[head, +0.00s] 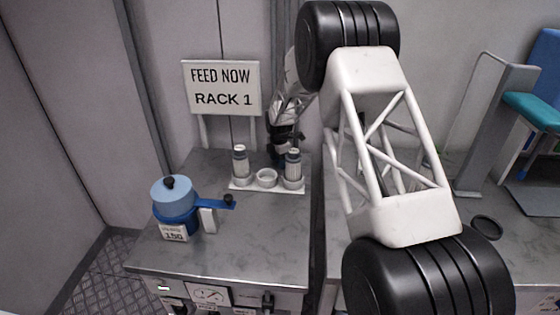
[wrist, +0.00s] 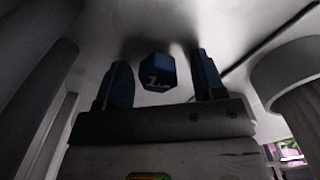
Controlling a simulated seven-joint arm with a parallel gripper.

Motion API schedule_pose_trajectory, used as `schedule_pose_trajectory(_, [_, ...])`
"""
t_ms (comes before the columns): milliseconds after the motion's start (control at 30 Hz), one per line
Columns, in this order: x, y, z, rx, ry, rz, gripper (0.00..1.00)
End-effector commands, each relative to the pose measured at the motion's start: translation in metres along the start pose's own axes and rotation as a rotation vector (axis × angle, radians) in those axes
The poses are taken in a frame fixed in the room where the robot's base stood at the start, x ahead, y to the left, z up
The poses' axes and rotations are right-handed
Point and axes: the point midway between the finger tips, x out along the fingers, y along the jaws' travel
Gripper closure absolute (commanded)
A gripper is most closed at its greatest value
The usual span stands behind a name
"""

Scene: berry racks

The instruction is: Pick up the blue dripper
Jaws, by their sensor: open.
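A dark blue faceted piece with a white "1" on it (wrist: 158,72), which I take for the blue dripper, shows in the wrist view between the two fingers of my gripper (wrist: 163,80). There is a gap on both sides of it, so my gripper is open around or above it; I cannot tell which. In the head view my gripper (head: 284,150) is at the back of the left bench, low by the small white rack (head: 250,186). The dripper cannot be made out there.
Two capped vials (head: 240,162) (head: 293,164) and an empty white cup (head: 266,178) are on the rack. A blue pot (head: 174,198) labelled 150 stands at front left. A "FEED NOW RACK 1" sign (head: 222,88) stands behind.

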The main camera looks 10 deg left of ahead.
Motion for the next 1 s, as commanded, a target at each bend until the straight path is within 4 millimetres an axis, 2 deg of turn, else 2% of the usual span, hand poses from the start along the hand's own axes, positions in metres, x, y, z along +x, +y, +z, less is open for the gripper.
schedule_pose_trajectory(100, [0.0,0.0,0.0,0.0,0.0,0.0,0.37])
schedule_pose_trajectory(133, [0.0,0.0,0.0,0.0,0.0,0.0,0.4])
schedule_pose_trajectory(467, [0.0,0.0,0.0,0.0,0.0,0.0,0.9])
schedule_pose_trajectory(767, [-0.002,0.0,0.0,0.0,0.0,0.0,0.9])
schedule_pose_trajectory(1000, [-0.019,0.001,0.0,0.0,-0.001,0.002,0.9])
